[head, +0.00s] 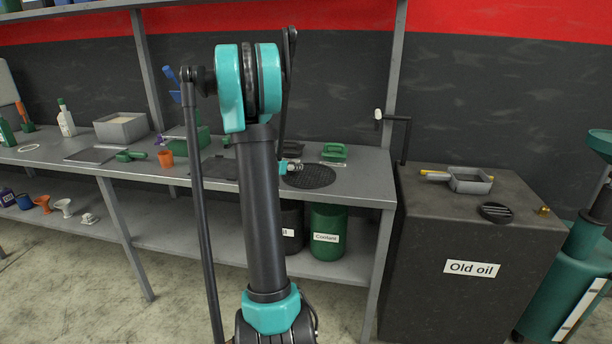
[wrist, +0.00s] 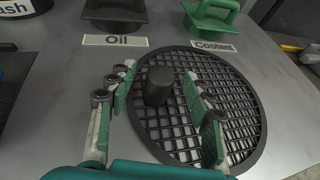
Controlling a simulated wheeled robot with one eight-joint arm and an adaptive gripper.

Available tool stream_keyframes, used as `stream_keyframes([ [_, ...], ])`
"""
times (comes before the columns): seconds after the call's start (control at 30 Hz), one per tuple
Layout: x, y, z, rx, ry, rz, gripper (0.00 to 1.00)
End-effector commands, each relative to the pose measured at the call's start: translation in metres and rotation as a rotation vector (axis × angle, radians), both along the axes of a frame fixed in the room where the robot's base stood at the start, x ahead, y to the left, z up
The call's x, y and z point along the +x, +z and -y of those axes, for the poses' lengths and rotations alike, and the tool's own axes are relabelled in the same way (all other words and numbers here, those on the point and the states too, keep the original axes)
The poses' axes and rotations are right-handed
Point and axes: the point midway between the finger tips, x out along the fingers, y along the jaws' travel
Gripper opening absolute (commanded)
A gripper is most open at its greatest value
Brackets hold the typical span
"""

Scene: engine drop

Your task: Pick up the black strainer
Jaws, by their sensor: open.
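The black strainer (wrist: 225,110) is a round mesh disc with a solid rim and an upright black knob (wrist: 158,87). It lies flat on the workbench near the right end, and it also shows in the head view (head: 311,178). My gripper (wrist: 159,73) is open, with one finger on each side of the knob. A gap shows between the knob and both fingers in the wrist view. In the head view my arm hides part of the bench, and only a little of the gripper shows beside the strainer.
Behind the strainer are a black item by an "Oil" label (wrist: 114,41) and a green-handled item (wrist: 212,16) by a "Coolant" label. To the right stands an "Old oil" cabinet (head: 460,300) with a grey tray (head: 470,181) and a black slotted disc (head: 496,212).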

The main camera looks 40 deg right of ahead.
Motion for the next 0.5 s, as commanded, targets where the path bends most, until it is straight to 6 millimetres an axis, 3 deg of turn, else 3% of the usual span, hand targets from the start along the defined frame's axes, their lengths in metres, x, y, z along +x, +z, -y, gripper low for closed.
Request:
stream_keyframes([
  [0.33, 0.0034, -0.0032, 0.0064, 0.000, 0.001, 0.000, 0.50],
  [0.5, 0.0033, -0.0032, 0.0063, 0.000, 0.001, 0.000, 0.28],
])
